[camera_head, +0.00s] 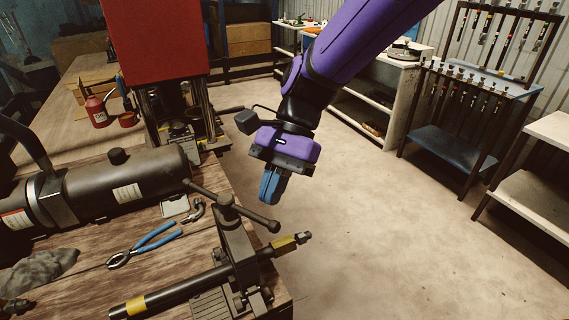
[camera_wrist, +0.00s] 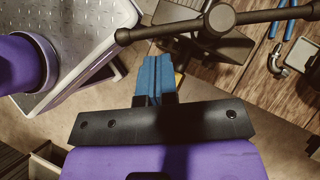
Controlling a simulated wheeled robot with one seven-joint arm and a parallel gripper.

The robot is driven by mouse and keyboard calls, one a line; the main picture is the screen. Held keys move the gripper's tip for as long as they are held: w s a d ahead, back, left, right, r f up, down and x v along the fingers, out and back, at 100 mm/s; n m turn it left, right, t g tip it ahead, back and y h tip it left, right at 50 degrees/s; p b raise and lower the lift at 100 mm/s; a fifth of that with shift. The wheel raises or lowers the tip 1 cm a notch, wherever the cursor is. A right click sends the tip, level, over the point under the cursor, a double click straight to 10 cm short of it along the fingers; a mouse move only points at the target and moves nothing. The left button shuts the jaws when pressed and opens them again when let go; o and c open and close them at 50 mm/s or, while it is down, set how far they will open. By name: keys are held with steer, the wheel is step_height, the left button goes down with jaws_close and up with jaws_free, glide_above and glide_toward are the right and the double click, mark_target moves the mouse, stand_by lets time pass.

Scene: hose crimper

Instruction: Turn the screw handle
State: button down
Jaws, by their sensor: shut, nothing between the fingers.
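The screw handle (camera_head: 232,206) is a dark T-bar with round knobs at its ends, on top of the hose crimper (camera_head: 240,255) at the bench's front right corner. In the wrist view the screw handle (camera_wrist: 220,18) crosses the top right of the picture. My gripper (camera_head: 268,200) has blue fingers pressed together with nothing between them. It hangs beyond the bench edge, behind and to the right of the handle, apart from it in the head view. In the wrist view my gripper (camera_wrist: 155,62) points toward the handle's left end. A black hose (camera_head: 180,290) with yellow bands lies through the crimper.
On the wooden bench are blue-handled pliers (camera_head: 150,240), a bent metal fitting (camera_head: 194,210), a grey cloth (camera_head: 38,268) and a large black cylinder (camera_head: 120,180). A red press (camera_head: 155,40) stands behind. The floor (camera_head: 370,240) right of the bench is clear.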

mark_target(256, 217)
steer(key=shift+s+a+f, duration=0.15)
steer(key=shift+s+a, duration=0.3)
steer(key=shift+s, duration=0.35)
steer(key=shift+s+a+m+t+y, duration=0.1)
steer(key=shift+s+m+t+y, duration=0.4)
steer(key=shift+m, duration=0.5)
steer(key=shift+s+a+m+t+y, duration=0.1)
steer(key=shift+s+m+t+y, duration=0.2)
steer(key=shift+s+m+y, duration=0.5)
steer(key=shift+w, duration=0.2)
